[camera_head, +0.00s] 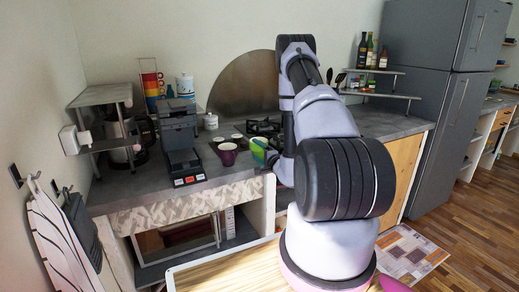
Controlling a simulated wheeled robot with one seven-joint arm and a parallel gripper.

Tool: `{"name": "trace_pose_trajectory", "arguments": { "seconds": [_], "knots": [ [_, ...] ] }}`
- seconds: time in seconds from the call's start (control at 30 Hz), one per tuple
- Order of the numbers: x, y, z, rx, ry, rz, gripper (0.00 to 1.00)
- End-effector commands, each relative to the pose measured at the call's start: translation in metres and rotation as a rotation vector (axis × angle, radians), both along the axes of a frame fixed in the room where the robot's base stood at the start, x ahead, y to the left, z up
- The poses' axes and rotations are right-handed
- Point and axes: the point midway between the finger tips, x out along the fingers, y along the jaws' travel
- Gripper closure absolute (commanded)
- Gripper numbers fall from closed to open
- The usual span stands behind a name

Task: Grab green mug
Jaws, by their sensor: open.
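A green object (258,148), which looks like the green mug, is at the front of the grey counter, right of a purple mug (227,154). It is small in view and its right side is close to my arm, so its full shape and handle cannot be made out. My gripper (271,159) is low beside its right side, largely hidden by my own arm. The fingers are too small and covered to show clearly. I cannot tell whether they touch the green object.
A black coffee machine (180,142) stands left of the mugs. White canisters, small cups and a stove (262,128) are behind them. Stacked coloured mugs (153,86) are at the back left. A small shelf with bottles (366,52) and a grey fridge (444,90) are at right.

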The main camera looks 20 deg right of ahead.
Motion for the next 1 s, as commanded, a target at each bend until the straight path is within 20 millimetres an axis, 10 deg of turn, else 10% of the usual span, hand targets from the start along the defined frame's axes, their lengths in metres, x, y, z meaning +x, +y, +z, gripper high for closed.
{"name": "trace_pose_trajectory", "arguments": {
  "seconds": [0.73,0.93,1.0],
  "knots": [
    [0.057,0.007,-0.003,0.003,0.0,0.001,0.18],
    [0.057,0.007,-0.003,0.003,0.0,0.002,0.91],
    [0.057,0.007,-0.003,0.003,0.0,0.002,1.0]
  ]
}}
